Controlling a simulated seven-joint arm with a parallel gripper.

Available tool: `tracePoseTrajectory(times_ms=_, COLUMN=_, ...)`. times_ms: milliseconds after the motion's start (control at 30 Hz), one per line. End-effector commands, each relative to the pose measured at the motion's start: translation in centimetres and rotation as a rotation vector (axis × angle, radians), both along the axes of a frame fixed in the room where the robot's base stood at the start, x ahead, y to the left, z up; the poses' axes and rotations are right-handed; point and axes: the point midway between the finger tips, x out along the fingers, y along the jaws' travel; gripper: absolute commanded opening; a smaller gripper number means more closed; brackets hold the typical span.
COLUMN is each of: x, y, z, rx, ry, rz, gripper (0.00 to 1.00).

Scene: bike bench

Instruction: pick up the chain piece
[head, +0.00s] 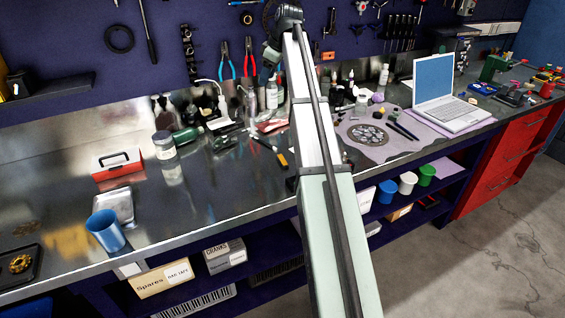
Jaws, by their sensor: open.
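I cannot clearly make out the chain piece. A small, flat brown item (27,229) lies on the bare metal bench at the far left, too small to tell whether it is a chain. My arm rises through the middle of the head view and bends at the top, in front of the tool wall. My gripper's fingers do not show; the arm hides part of the bench behind it.
A dark tray (36,274) with a gold cog, a blue cup (105,231), a metal dish (127,194) and a red toolbox (117,163) stand on the left. Bottles and tools crowd the back. A laptop (448,105) stands right. The front left-middle bench is clear.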

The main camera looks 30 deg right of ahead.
Motion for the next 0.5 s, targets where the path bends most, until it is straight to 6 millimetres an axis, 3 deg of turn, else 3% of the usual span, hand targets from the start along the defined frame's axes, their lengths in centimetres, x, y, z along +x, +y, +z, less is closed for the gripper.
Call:
tracePoseTrajectory(times_ms=33, x=-3.6, y=1.0, z=-1.0, rx=-0.011, ry=-0.005, rz=-0.011, gripper=0.51)
tracePoseTrajectory(times_ms=200, x=-11.2, y=2.5, z=-3.1, rx=-0.038, ry=-0.007, rz=-0.103, gripper=0.51)
tracePoseTrajectory(times_ms=400, x=-18.3, y=3.7, z=-5.8, rx=-0.042, ry=0.001, rz=-0.273, gripper=0.51)
tracePoseTrajectory(times_ms=500, x=-20.7, y=4.0, z=-7.1, rx=-0.034, ry=0.011, rz=-0.370, gripper=0.51)
